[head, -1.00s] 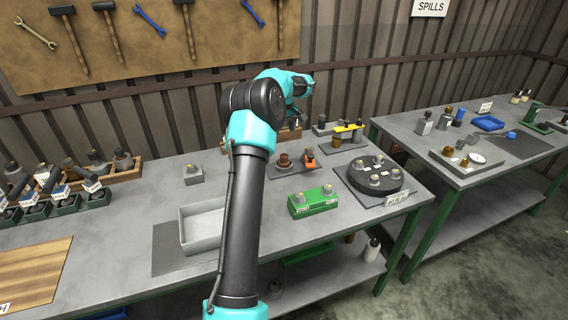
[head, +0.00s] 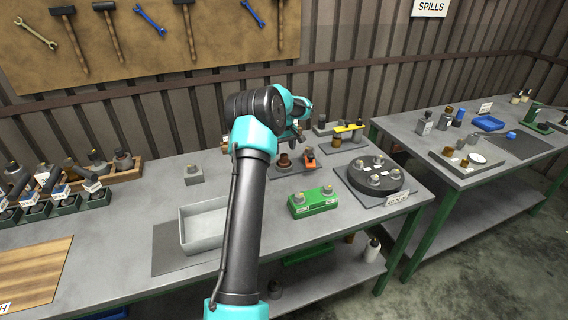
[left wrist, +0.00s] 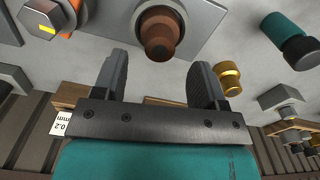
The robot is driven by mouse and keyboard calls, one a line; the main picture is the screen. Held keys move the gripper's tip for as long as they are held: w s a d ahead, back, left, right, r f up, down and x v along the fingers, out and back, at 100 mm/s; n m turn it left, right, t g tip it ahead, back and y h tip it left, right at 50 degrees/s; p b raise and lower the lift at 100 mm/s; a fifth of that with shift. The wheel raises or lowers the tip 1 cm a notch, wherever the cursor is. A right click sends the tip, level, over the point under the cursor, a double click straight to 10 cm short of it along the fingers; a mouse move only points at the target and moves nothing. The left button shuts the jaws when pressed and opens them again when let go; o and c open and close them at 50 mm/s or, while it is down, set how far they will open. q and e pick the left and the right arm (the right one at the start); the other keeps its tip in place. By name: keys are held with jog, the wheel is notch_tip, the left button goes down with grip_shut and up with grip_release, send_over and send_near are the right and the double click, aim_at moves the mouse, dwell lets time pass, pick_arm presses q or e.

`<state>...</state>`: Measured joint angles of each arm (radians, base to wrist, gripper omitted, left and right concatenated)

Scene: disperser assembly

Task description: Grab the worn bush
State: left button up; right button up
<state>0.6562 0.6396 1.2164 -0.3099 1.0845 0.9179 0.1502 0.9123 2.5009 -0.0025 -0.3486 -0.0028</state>
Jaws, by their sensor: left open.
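The brown bush (head: 284,161), which I take to be the worn bush, stands on a flat grey plate (head: 282,173) on the bench. In the left wrist view the bush (left wrist: 160,33) appears ahead of my fingertips, roughly centred between them. My left gripper (left wrist: 159,65) is open and empty, with a clear gap between its fingers. In the head view my left gripper (head: 297,138) hangs just above and behind the bush, partly hidden by my own wrist. My right gripper is not in view.
An orange clamp piece (head: 309,159) stands close to the right of the bush. A green block (head: 313,202), a grey tray (head: 184,232) and a round black fixture (head: 375,177) are nearby. A brass piece (left wrist: 229,79) shows beside one finger.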

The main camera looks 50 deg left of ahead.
aim_at(284, 155)
pick_arm(q)
jog(key=shift+f, duration=2.25)
jog(key=c, duration=1.2)
